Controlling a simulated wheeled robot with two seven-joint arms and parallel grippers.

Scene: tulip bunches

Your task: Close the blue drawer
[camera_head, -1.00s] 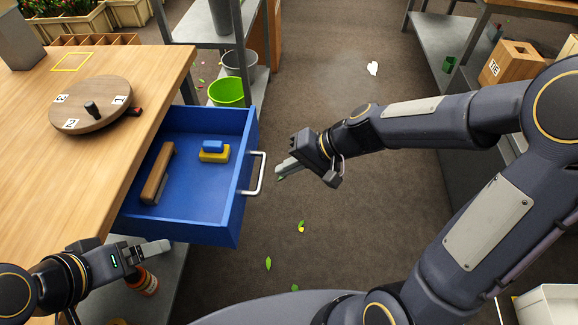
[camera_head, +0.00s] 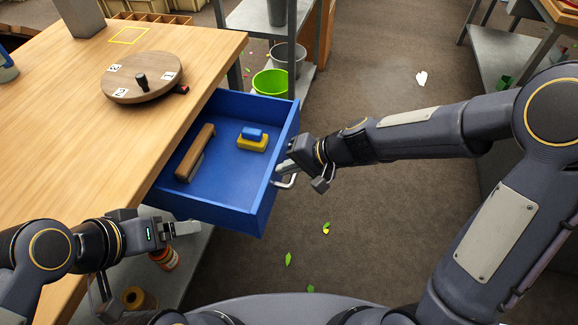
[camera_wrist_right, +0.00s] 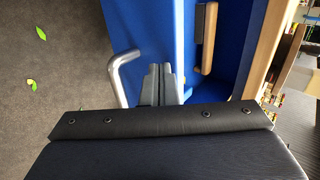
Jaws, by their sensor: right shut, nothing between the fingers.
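The blue drawer (camera_head: 267,192) stands pulled out from under the wooden table, its inside in full view. It has a pale metal handle (camera_head: 288,182) on its front, which also shows in the right wrist view (camera_wrist_right: 118,76). My right gripper (camera_head: 282,168) is shut and empty, its fingertips at the drawer's front beside the handle. In the right wrist view the shut fingers (camera_wrist_right: 158,78) point at the blue front (camera_wrist_right: 159,35); I cannot tell whether they touch it. My left gripper (camera_head: 198,228) is near the table's front corner, left of the drawer; its finger gap is not clear.
A brown-handled tool (camera_head: 195,152) and a blue-and-yellow block (camera_head: 252,140) lie in the drawer. A round numbered wooden board (camera_head: 141,85) sits on the table (camera_head: 95,150).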

